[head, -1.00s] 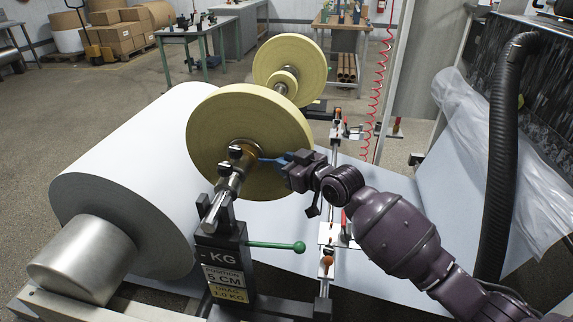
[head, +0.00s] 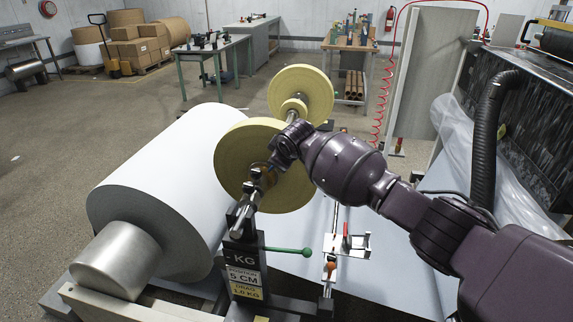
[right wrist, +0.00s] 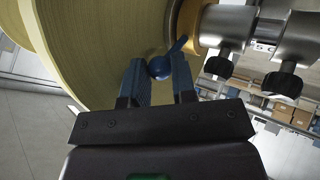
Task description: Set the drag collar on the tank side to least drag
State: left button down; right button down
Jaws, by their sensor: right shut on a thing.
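A brass-coloured collar (right wrist: 184,24) sits on the shaft against the pale yellow disc (right wrist: 95,45). A blue lever with a round knob (right wrist: 160,67) comes off the collar. My right gripper (right wrist: 160,75) is shut on the lever's knob, with a blue finger on each side. In the head view my right gripper (head: 271,164) is at the near face of the front yellow disc (head: 236,150), and my own arm hides most of the collar and lever. No drag scale on the collar can be read. My left gripper is not in view.
A black stand (head: 243,262) carries the shaft; its plate reads 5 cm and 1.0 kg. A green-knobbed lever (head: 290,251) sticks out right of it. A large white paper roll (head: 165,190) lies left. Two dark thumb screws (right wrist: 282,82) hang beside the collar.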

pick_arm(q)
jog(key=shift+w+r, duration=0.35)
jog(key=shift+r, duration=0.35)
pick_arm(e)
jog(key=shift+w+a+r+n+g+h, duration=0.1)
jog(key=shift+a+r+n+g+h, duration=0.15)
jog(key=shift+a+h, duration=0.3)
jog(key=shift+w+a+r+n+g+h, duration=0.15)
jog(key=shift+a+r+h, duration=0.15)
jog(key=shift+a+h, duration=0.25)
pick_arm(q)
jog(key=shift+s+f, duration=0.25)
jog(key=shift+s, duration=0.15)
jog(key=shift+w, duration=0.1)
pick_arm(e)
jog(key=c, duration=1.2)
grip_release()
pick_arm(q)
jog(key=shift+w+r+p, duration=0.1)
jog(key=shift+p, duration=0.2)
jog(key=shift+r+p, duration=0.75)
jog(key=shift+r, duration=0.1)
pick_arm(e)
jog(key=v, duration=1)
jog(key=shift+s+r, duration=0.25)
jog(key=shift+s, duration=0.05)
